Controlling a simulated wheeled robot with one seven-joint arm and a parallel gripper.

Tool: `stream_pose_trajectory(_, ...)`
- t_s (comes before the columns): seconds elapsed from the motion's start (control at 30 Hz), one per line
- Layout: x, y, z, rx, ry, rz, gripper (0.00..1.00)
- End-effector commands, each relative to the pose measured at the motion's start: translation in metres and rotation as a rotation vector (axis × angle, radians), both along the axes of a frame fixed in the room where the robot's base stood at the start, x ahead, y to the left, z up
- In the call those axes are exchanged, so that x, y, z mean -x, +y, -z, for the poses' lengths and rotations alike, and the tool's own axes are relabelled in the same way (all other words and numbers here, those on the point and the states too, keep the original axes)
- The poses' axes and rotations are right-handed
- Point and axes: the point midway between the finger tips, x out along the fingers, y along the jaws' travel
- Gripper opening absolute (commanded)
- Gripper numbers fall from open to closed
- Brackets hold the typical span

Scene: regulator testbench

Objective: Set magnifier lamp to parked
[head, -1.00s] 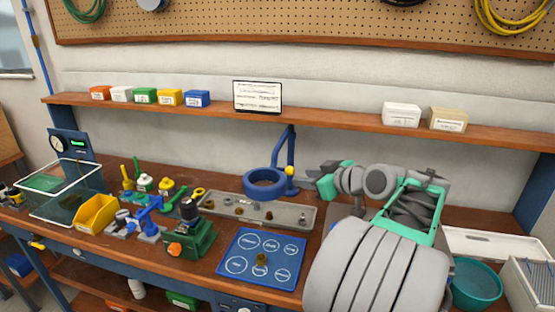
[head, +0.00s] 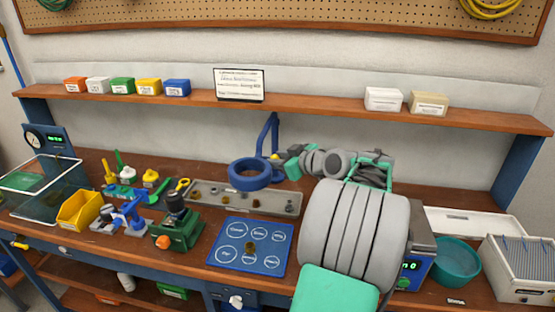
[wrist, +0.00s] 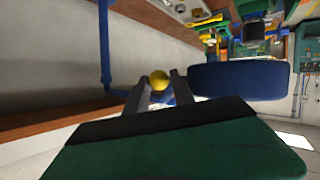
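The magnifier lamp has a blue ring head (head: 250,184) above the back of the bench, on a blue upright arm (head: 268,138). A yellow knob (head: 274,156) sits on the lamp arm, right of the ring. In the wrist view the knob (wrist: 159,80) shows between the tips of my gripper (wrist: 161,82), with the ring (wrist: 240,80) to the right. The two fingers stand apart, with a small gap seen on each side of the knob. I cannot tell whether the knob is inside the fingers or just beyond the tips. In the head view my gripper is small and partly hidden.
A long grey tray (head: 220,201) lies under the lamp. A blue mat (head: 222,262) with white circles lies in front, and a green fixture (head: 182,230) stands left of it. A shelf (head: 310,107) runs above the lamp. A teal bowl (head: 455,262) stands at the right.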

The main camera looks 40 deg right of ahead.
Motion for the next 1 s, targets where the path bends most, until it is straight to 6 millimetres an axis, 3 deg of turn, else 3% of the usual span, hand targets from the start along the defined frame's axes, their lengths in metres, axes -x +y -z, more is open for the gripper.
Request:
stream_pose_trajectory(0.3, 0.0007, -0.0014, -0.0007, 0.001, -0.001, 0.004, 0.01)
stream_pose_trajectory(1.0, 0.001, -0.0026, -0.0014, 0.003, -0.001, 0.006, 0.0)
